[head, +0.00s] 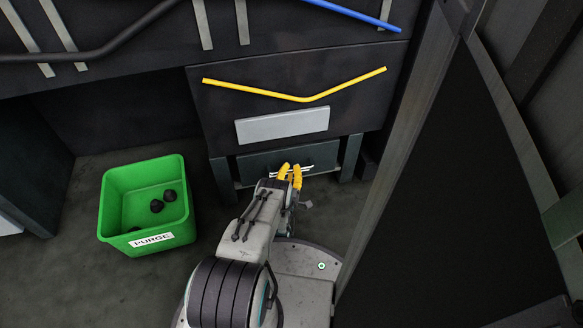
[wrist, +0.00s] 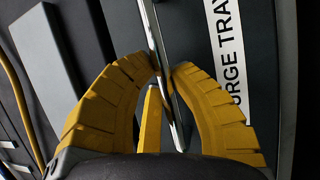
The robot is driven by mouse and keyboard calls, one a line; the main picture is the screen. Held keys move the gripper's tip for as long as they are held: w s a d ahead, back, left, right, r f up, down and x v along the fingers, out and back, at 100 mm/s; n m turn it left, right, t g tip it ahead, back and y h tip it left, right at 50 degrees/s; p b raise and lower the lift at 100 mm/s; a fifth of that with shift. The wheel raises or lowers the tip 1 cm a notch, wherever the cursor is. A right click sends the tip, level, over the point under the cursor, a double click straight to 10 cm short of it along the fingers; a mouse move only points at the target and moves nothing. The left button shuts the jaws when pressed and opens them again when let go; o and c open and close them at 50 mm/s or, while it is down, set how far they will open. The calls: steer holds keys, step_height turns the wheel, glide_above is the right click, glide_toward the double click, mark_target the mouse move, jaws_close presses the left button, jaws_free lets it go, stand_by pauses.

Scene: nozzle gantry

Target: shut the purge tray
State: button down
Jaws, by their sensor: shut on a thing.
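The purge tray (head: 258,161) is a dark drawer low in the cabinet, between two legs and under a pale blank plate. In the wrist view its front shows a white label (wrist: 229,50) with part of the words PURGE TRAY. Its handle (wrist: 157,42) is a thin silver bar. My gripper (head: 290,172) is at the tray's front, and its yellow ribbed fingers (wrist: 167,70) close on the handle from both sides. The fingers hide part of the tray front in the head view. I cannot tell how far out the tray stands.
A green bin (head: 116,216) marked PURGE, with a few dark lumps inside, stands on the floor to the left. A tall dark panel with a grey frame (head: 403,150) rises close on the right. Open floor lies between bin and cabinet.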

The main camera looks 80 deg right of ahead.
steer(key=shift+w+d+f, duration=0.1)
steer(key=shift+d, duration=0.3)
steer(key=c, duration=1.1)
jaws_free()
